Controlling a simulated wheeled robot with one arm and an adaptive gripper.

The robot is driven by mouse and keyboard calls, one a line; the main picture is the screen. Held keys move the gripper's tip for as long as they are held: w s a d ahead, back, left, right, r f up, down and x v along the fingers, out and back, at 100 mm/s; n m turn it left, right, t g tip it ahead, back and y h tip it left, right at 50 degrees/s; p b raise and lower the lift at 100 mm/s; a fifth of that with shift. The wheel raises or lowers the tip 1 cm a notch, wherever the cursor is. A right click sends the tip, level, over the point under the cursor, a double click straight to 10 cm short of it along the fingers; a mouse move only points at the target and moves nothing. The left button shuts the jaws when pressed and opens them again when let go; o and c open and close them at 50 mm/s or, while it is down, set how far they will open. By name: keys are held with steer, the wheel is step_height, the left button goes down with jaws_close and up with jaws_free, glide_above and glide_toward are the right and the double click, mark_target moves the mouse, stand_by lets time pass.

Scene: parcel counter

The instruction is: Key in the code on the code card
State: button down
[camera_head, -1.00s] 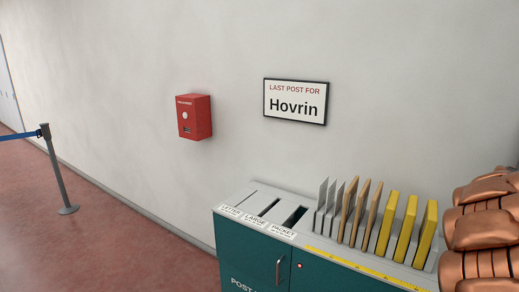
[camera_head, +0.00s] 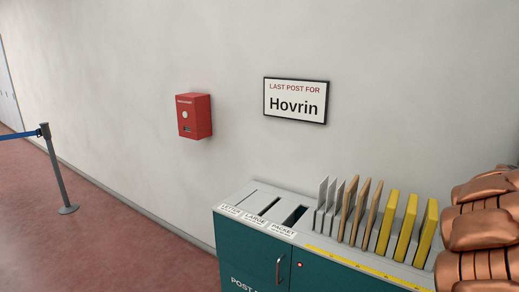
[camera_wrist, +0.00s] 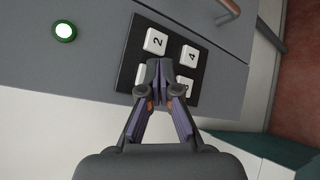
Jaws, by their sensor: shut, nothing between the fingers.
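A dark keypad (camera_wrist: 125,75) with white number keys shows in the wrist view, on a grey front. No code card can be made out in either view.
In the head view, a teal counter (camera_head: 340,275) holds upright envelopes (camera_head: 362,208). A red box (camera_head: 194,115) and a Hovrin sign (camera_head: 296,101) hang on the wall. A barrier post (camera_head: 57,170) stands left.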

steer(key=shift+s, duration=0.1)
steer(key=shift+s+a+b, duration=0.35)
steer(key=shift+s+a, duration=0.2)
steer(key=shift+s, duration=0.25)
steer(key=shift+s+a+b, duration=0.3)
steer(key=shift+s+a, duration=0.25)
steer(key=shift+s, duration=0.25)
steer(key=shift+s+a+b, duration=0.35)
steer(key=shift+s+a, duration=0.2)
steer(key=shift+s, duration=0.25)
